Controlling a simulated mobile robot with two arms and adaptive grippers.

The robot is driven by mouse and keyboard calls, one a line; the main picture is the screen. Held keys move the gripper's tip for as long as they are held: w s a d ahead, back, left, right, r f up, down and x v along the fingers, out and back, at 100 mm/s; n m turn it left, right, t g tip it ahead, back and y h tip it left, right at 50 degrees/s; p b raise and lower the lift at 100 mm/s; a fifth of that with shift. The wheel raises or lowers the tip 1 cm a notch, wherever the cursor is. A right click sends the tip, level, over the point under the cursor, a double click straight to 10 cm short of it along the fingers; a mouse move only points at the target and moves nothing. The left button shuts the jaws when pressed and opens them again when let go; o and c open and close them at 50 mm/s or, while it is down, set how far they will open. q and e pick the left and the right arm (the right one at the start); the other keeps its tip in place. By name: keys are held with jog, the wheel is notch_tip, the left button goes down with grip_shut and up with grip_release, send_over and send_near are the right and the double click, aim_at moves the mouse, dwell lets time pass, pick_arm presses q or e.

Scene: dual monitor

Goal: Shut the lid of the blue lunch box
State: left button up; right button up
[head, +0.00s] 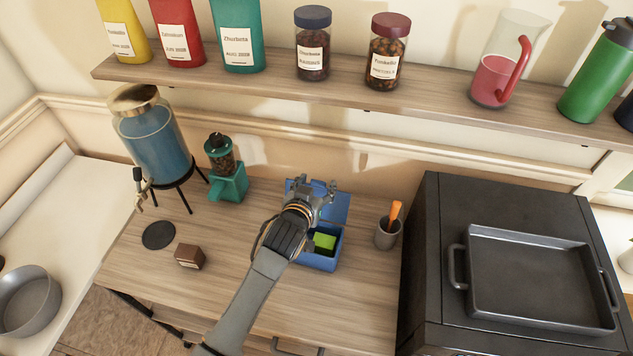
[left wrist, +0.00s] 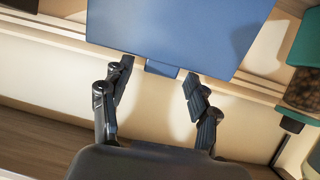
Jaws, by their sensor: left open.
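The blue lunch box (head: 318,262) stands on the wooden counter with its lid (head: 338,208) raised at the back. A green item (head: 324,242) lies inside it. My left gripper (head: 316,185) is open, beside the upper part of the raised lid, and its arm hides part of the box and lid. In the left wrist view the flat blue lid (left wrist: 180,35) fills the top. Its small tab (left wrist: 162,68) appears between the open fingertips of my left gripper (left wrist: 158,78); I cannot tell whether they touch it. My right gripper is not in view.
A grey cup (head: 387,234) with an orange-handled item stands right of the box, near a black oven-like unit (head: 418,270). A green grinder (head: 229,185) and brown block (head: 189,256) are to the left. A shelf (head: 440,100) with jars runs above.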

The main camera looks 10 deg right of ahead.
pick_arm(q)
jog(key=shift+w+d, duration=0.1)
jog(key=shift+w, duration=0.1)
jog(key=shift+f, duration=0.1)
grip_shut()
